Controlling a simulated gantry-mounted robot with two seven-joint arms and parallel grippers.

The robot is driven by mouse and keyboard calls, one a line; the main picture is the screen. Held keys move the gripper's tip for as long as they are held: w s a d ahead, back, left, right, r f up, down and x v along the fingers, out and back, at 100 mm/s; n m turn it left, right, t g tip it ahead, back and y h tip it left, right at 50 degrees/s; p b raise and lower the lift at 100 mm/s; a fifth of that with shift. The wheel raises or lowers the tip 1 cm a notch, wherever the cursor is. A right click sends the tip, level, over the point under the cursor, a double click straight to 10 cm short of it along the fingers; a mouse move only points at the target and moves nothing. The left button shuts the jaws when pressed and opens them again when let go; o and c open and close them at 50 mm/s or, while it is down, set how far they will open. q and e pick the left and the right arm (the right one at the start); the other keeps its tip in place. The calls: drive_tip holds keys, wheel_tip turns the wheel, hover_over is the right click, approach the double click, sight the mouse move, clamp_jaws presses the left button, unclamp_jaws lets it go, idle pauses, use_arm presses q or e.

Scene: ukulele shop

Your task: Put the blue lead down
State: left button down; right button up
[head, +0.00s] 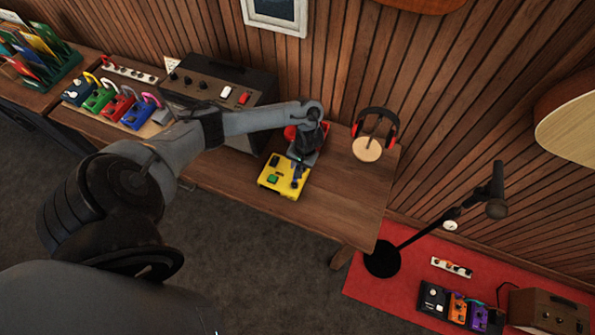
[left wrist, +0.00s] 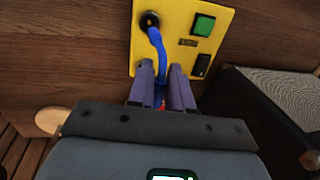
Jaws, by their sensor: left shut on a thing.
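The blue lead (left wrist: 158,50) shows in the left wrist view. Its upper end meets the dark round socket (left wrist: 149,20) on the yellow pedal, and it runs down between my fingers. My left gripper (left wrist: 164,78) is shut on it, close over the pedal's edge. The yellow pedal (left wrist: 174,12) has a green button and a black switch. In the head view the yellow pedal (head: 271,183) lies on the wooden bench, with my left gripper (head: 298,168) at its upper right side. The lead's lower part is hidden by the fingers. My right gripper is not in view.
A red object (head: 291,133) is partly hidden behind my gripper. Headphones (head: 362,116) hang on a stand to the right. A dark amplifier (head: 215,82) and several coloured pedals (head: 101,98) stand to the left. The bench's right front part (head: 345,208) is clear.

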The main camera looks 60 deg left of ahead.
use_arm(q)
wheel_tip(320, 180, down, 3)
drive_tip(key=shift+f+b, duration=0.15)
drive_tip(key=shift+b, duration=0.45)
drive_tip(key=shift+f, duration=0.2)
drive_tip(key=shift+f, duration=0.1)
drive_tip(key=c, duration=1)
unclamp_jaws()
drive_tip(key=shift+c, duration=0.2)
